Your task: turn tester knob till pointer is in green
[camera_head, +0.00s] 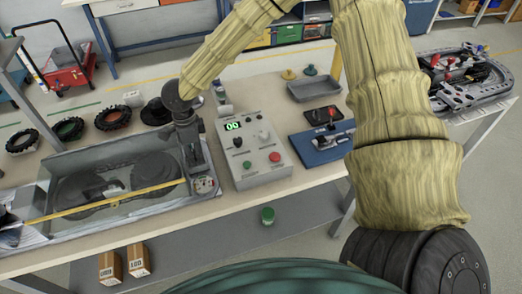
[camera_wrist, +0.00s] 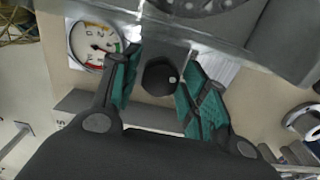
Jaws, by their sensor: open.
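The tester's black knob (camera_wrist: 160,78), with a pale dot on its right side, sits between my open gripper's two teal-padded fingers (camera_wrist: 160,90) in the wrist view. A gap shows on both sides, so the fingers appear apart from it. The round white gauge (camera_wrist: 94,46) is left of the left finger. It has a coloured rim with red along the bottom and green at the right. Its dark pointer is too small to read surely. In the head view, my gripper (camera_head: 196,165) is at the right end of the tank-like tester (camera_head: 100,222), above the gauge (camera_head: 204,185); the knob is hidden.
A grey control box (camera_head: 252,155) with a green display and several knobs stands just right of my gripper. A blue device (camera_head: 322,146) and a grey tray (camera_head: 314,90) lie further right. Several black rings (camera_head: 112,118) lie behind the tester.

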